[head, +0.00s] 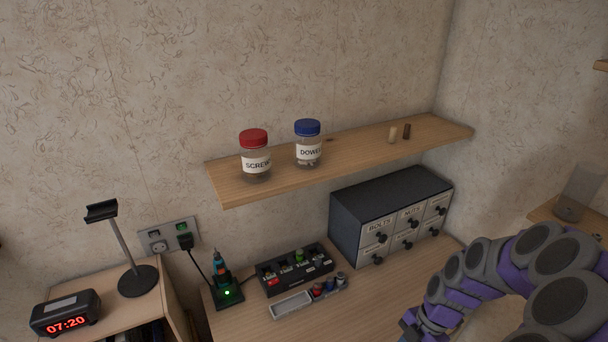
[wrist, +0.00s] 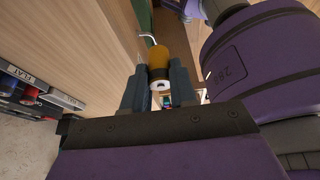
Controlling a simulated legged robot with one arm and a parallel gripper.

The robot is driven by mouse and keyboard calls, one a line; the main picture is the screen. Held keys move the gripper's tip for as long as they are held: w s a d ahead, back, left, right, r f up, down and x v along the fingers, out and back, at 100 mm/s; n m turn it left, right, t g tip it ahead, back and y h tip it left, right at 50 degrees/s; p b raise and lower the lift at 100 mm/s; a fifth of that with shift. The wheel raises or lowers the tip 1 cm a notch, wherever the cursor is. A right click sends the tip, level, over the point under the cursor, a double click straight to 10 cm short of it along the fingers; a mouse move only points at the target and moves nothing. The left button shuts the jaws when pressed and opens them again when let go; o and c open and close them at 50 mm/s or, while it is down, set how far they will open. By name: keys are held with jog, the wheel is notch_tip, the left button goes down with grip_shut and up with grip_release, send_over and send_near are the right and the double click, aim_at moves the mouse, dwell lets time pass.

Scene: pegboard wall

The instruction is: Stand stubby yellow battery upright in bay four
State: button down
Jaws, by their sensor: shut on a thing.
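A short orange-yellow cylinder with a pale round end, which fits the stubby yellow battery (wrist: 158,55), is between the two fingers of my gripper (wrist: 158,76) in the wrist view. The fingers press on it from both sides. In the head view only my arm shows at the lower right, and the battery cannot be made out there.
A grey tray (head: 290,305) with several small cylinders lies in front of the holder. A green-lit charger (head: 228,294) stands left of it, a drawer cabinet (head: 362,238) right. A shelf (head: 235,187) with two jars overhangs behind. A tray label reading FLAT (wrist: 38,78) shows in the wrist view.

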jog(key=w+a+r+m+t+h, duration=0.2)
jog(key=w+a+m, duration=0.4)
jog(key=w+m, duration=0.3)
jog(key=w+a+r+m+t+h, duration=0.2)
jog(key=w+a+r+m+t, duration=0.2)
jog(key=m, duration=0.9)
jog(key=w+a, duration=0.3)
jog(key=w, duration=0.1)
jog(key=shift+w+a+r, duration=0.2)
jog(key=shift+w+r, duration=0.15)
jog(key=shift+w, duration=0.05)
